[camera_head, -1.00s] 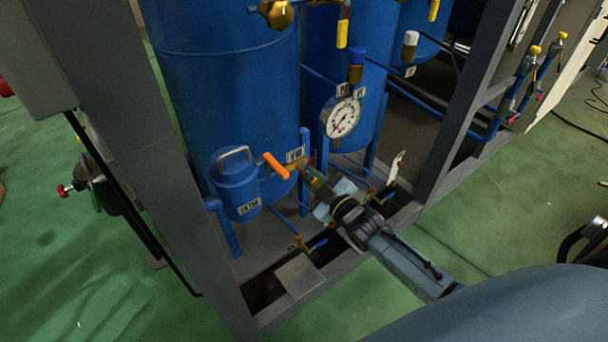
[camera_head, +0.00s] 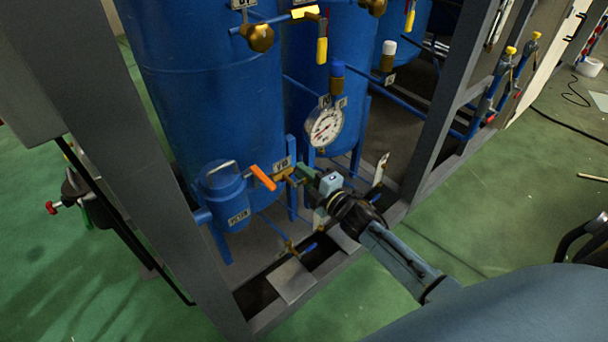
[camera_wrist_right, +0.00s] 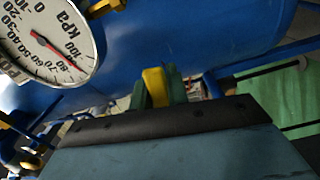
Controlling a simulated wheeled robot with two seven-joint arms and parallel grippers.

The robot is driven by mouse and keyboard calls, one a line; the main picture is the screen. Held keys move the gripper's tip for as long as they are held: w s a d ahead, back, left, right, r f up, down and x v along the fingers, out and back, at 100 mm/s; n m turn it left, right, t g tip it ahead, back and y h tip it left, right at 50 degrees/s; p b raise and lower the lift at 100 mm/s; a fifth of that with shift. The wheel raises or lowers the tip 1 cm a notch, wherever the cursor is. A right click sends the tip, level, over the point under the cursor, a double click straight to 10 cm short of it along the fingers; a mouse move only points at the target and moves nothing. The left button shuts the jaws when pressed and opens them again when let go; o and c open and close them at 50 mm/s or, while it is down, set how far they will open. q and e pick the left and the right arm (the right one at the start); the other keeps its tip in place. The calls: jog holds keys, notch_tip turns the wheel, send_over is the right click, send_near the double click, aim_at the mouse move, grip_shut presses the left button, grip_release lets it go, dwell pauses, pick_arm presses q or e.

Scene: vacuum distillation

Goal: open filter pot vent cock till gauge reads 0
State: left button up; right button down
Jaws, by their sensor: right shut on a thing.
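The filter pot (camera_head: 224,195) is a small blue vessel with a looped top and a white label, low on the rig in the head view. An orange lever (camera_head: 262,177) stands beside it on brass fittings. My right gripper (camera_head: 305,175) is at the right end of these fittings. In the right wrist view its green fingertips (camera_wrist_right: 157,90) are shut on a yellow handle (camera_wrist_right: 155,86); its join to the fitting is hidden. The round white gauge (camera_head: 325,127) is above the gripper. In the wrist view the gauge (camera_wrist_right: 45,40) has its red needle between the 80 and 100 marks.
Large blue tanks (camera_head: 205,80) stand behind the fittings. Grey frame posts (camera_head: 440,100) flank the work area on both sides. A blue-handled valve (camera_head: 308,247) is low in front, below the gripper. Green floor (camera_head: 480,230) is open at the right.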

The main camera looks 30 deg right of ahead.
pick_arm(q)
jog(key=shift+s+f, duration=0.2)
jog(key=shift+s, duration=0.05)
pick_arm(e)
jog(key=shift+r+n, duration=0.1)
jog(key=shift+n, duration=0.3)
jog(key=c, duration=1.4)
grip_release()
jog(key=shift+o, duration=0.2)
